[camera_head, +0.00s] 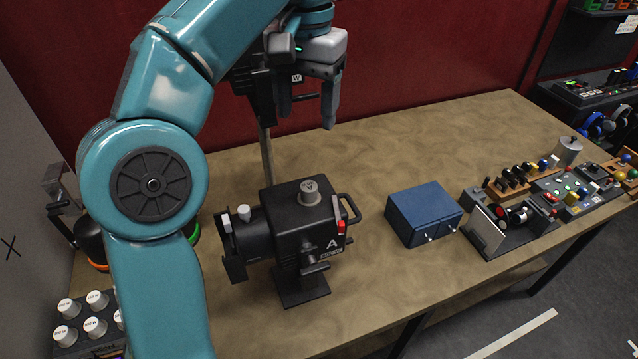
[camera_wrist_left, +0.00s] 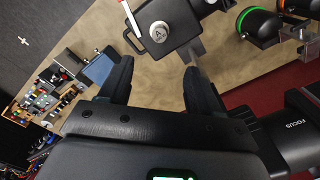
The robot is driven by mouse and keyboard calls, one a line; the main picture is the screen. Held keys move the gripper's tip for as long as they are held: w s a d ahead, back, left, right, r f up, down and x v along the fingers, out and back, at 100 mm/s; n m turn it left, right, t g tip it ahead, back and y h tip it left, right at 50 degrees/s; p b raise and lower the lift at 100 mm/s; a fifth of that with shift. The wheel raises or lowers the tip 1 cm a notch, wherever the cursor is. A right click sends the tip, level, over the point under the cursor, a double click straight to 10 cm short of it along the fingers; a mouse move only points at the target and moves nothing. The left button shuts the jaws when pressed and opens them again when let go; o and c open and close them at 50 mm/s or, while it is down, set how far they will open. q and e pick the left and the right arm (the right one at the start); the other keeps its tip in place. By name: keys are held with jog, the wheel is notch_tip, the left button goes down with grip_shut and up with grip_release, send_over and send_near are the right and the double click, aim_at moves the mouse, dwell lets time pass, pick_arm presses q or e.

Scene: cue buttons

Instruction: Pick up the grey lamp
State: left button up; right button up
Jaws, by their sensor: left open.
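I cannot tell for sure which thing is the grey lamp. A grey canister with a dark knob (camera_head: 568,151) stands at the far right of the table. My left gripper (camera_head: 308,108) is open and empty, above the table behind the black device. In the wrist view its two fingers (camera_wrist_left: 160,82) are apart with bare tabletop between them. My right gripper is not in view.
A second black device marked W (camera_head: 263,90) stands on a pole close beside my left gripper. A blue box (camera_head: 424,213) and a crowded row of control panels (camera_head: 515,215) lie to the right. White caps (camera_head: 95,302) stand at lower left. The table behind the blue box is clear.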

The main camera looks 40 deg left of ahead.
pick_arm(q)
jog(key=b, duration=0.4)
send_over(309, 186)
notch_tip(309, 186, down, 6)
jog(key=f, duration=0.4)
jog(key=shift+s+d+f+b, duration=0.1)
jog(key=shift+s+d+b, duration=0.15)
jog(key=shift+d+b, duration=0.15)
jog(key=f, duration=0.5)
jog(key=shift+w+a, duration=0.15)
jog(key=shift+a, duration=0.2)
jog(key=shift+w+f, duration=0.1)
jog(key=shift+f, duration=0.25)
jog(key=shift+a, duration=0.1)
jog(key=shift+c, duration=0.5)
jog(key=c, duration=1)
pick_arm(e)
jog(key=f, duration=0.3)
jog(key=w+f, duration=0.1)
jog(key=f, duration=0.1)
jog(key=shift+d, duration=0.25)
